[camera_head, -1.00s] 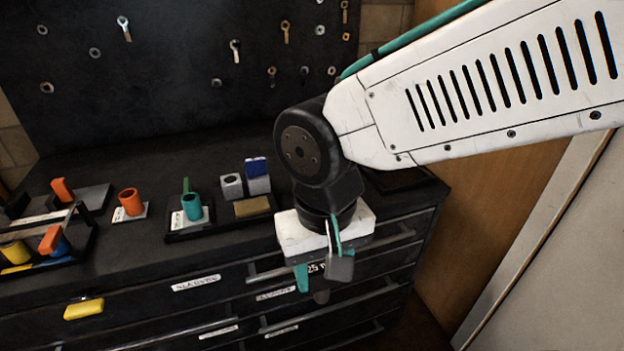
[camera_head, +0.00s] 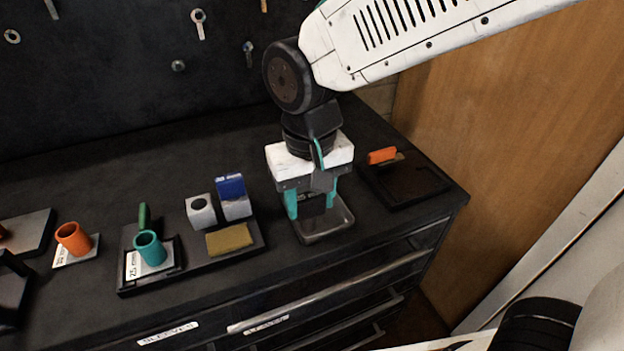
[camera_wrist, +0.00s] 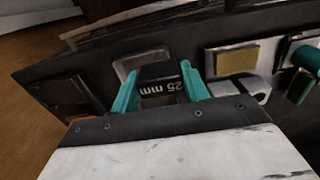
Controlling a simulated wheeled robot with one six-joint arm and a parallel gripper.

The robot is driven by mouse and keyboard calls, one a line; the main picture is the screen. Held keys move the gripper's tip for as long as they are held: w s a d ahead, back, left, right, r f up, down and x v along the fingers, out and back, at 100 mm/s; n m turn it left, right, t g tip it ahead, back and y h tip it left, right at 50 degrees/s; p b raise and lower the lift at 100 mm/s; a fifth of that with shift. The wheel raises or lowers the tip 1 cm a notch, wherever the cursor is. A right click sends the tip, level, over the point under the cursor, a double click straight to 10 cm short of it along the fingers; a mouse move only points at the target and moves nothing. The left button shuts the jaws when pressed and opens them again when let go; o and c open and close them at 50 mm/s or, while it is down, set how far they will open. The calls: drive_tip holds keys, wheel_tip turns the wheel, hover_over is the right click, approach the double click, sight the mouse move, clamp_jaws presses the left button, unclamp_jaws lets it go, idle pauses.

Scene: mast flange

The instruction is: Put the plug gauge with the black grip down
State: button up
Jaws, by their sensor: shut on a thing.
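My gripper (camera_head: 312,203) has teal fingers and is shut on the plug gauge with the black grip. The black grip (camera_wrist: 160,78) shows between the fingers in the wrist view, with "25 mm" lettering on it. In the head view my gripper is over a shallow grey tray (camera_head: 328,233) near the front edge of the bench top. The tray's pale rim also shows beyond the grip in the wrist view (camera_wrist: 125,66). The gauge's lower end is hidden, and I cannot tell whether it touches the tray.
Left of the tray stand a tan pad (camera_head: 229,240), a grey block with a hole (camera_head: 201,211), a blue-topped block (camera_head: 231,188) and a teal sleeve (camera_head: 149,248). A dark tray (camera_head: 405,187) with an orange-handled piece (camera_head: 382,155) lies right. Labelled drawers are below.

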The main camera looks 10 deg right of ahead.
drive_tip(key=shift+w+d+f, duration=0.25)
drive_tip(key=shift+w+f, duration=0.5)
drive_tip(key=shift+w, duration=0.8)
drive_tip(key=shift+w+d+f, duration=0.25)
drive_tip(key=shift+w+f, duration=0.45)
drive_tip(key=shift+w, duration=0.85)
drive_tip(key=shift+w+d+f, duration=0.25)
drive_tip(key=shift+w+f, duration=0.5)
drive_tip(key=shift+w, duration=0.8)
drive_tip(key=shift+f, duration=0.15)
drive_tip(key=o, duration=1.1)
drive_tip(key=shift+c, duration=0.2)
drive_tip(key=shift+o, duration=0.2)
wheel_tip(320, 180, up, 12)
drive_tip(key=shift+r, duration=0.25)
